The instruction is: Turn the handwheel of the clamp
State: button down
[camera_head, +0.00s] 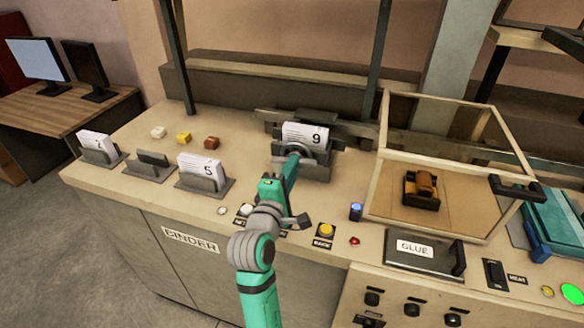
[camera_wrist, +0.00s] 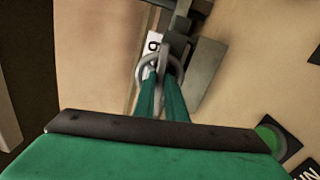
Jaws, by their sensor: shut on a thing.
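The clamp (camera_head: 319,163) is a grey block on the counter, holding upright white sheets marked 9 (camera_head: 305,134). Its handwheel (camera_head: 291,148) is a grey ring on the near side, partly covered by my gripper in the head view. In the wrist view the handwheel (camera_wrist: 146,70) shows as a grey ring around my fingertips. My gripper (camera_head: 294,160) is green and reaches the wheel from the front. In the wrist view its two fingers (camera_wrist: 162,78) come close together at the wheel, shut on its rim or a spoke; which of these I cannot tell.
Card holders marked 5 (camera_head: 204,178) and another (camera_head: 99,152) stand at left. A glass case (camera_head: 431,140) stands close on the right. A yellow button (camera_head: 326,230) and a blue-topped button (camera_head: 356,210) sit near my arm. Counter between the left holders and clamp is mostly clear.

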jog(key=shift+a+f+m, duration=0.1)
jog(key=shift+f+m, duration=0.1)
jog(key=shift+m, duration=2.3)
jog(key=shift+f+m, duration=0.15)
jog(key=shift+m, duration=2.35)
jog(key=c, duration=1.8)
grip_release()
jog(key=v, duration=1)
jog(key=shift+s, duration=0.35)
